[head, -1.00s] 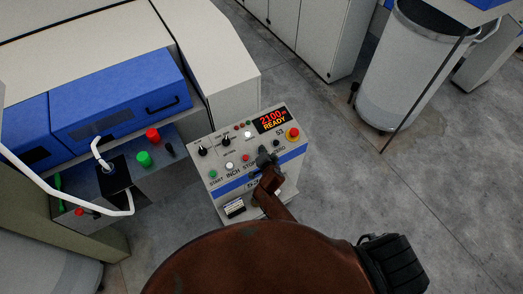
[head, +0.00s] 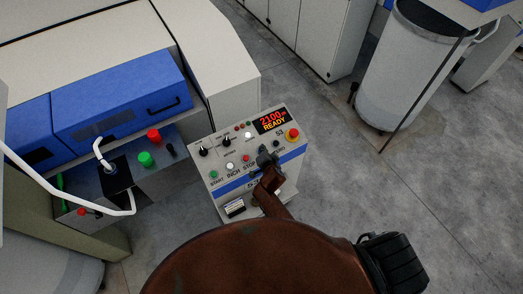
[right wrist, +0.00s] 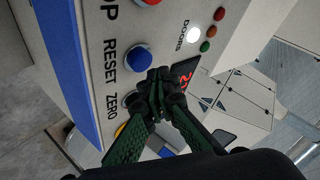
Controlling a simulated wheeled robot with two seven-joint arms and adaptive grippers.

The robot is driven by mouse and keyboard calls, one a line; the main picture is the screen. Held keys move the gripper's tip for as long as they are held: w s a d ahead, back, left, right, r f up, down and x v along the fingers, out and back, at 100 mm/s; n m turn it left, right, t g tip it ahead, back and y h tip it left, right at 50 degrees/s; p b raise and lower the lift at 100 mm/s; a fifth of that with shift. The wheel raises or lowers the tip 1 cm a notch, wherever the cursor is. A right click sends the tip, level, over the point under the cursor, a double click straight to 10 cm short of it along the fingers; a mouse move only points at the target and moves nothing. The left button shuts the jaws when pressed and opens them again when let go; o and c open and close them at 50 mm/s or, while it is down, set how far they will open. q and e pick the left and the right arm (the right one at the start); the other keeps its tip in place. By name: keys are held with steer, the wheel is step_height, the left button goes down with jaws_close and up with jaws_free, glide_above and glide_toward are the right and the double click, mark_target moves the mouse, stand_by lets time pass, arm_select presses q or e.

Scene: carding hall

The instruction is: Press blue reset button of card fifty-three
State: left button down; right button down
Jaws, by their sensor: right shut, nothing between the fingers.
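The control panel (head: 222,168) of card 53 reads "2100" and "READY" on its display (head: 271,121). In the right wrist view the blue button (right wrist: 138,57) sits beside the RESET label, and its cap is clear to see. My right gripper (right wrist: 160,82) has its fingers together, empty, just beside the blue button towards the display; I cannot tell if it touches the panel. In the head view my right gripper (head: 265,158) is over the panel's right half and hides the blue button. My left gripper is not in view.
A red emergency button (head: 292,134) on a yellow base stands at the panel's right. A dark ZERO button (right wrist: 130,99) is close to my fingers. Red and green buttons (head: 145,159) are on the machine at left. Floor at right is clear up to a tall bin (head: 405,70).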

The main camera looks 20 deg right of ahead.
steer(key=r+p, duration=0.2)
steer(key=s+r+p, duration=0.1)
steer(key=r+p, duration=0.1)
steer(key=shift+s+d+r, duration=0.1)
steer(key=shift+r, duration=0.25)
stand_by(0.6)
